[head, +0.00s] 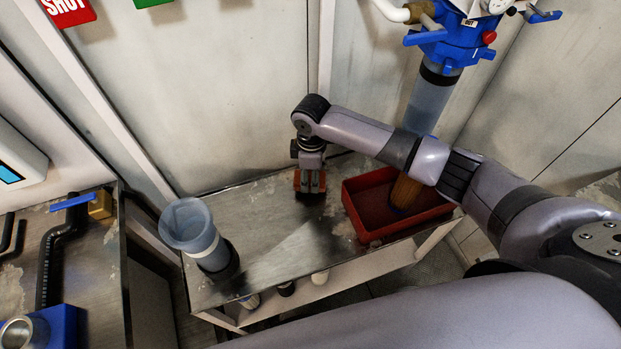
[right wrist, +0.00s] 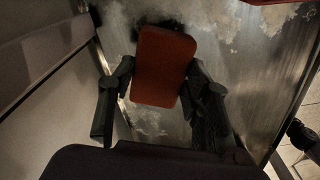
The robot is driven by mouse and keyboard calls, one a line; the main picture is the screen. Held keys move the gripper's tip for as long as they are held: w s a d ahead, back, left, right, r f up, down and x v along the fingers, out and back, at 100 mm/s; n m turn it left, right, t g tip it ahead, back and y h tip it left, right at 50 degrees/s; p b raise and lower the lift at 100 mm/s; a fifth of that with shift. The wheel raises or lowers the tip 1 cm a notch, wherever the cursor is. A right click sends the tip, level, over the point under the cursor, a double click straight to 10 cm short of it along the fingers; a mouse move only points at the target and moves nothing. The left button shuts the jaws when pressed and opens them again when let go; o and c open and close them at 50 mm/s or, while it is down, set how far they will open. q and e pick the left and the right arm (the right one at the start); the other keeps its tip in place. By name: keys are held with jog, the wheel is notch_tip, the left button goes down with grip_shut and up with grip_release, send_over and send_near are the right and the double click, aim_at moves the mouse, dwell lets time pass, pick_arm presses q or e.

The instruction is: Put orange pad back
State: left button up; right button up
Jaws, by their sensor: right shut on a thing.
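The orange pad (right wrist: 162,66) is a flat block with rounded corners, between the fingers of my right gripper (right wrist: 160,84) in the right wrist view. In the head view my right gripper (head: 311,180) points down over the metal table (head: 265,245), near its back edge, with the orange pad (head: 298,180) showing at its fingers. The gripper is shut on the pad. I cannot tell whether the pad touches the table or hangs just above it. A dark patch or shadow lies right below it. My left gripper is not in view.
A red tray (head: 365,236) stands right of the gripper, with a brownish cylinder (head: 405,192) in it. A blue-grey translucent cup (head: 190,226) stands at the table's left end. A blue filter housing (head: 430,100) hangs behind my right arm. The table's middle is clear.

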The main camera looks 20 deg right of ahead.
notch_tip(320, 180, down, 2)
jog(key=shift+f, duration=0.1)
jog(key=o, duration=1)
notch_tip(320, 180, up, 12)
jog(key=shift+p, duration=0.45)
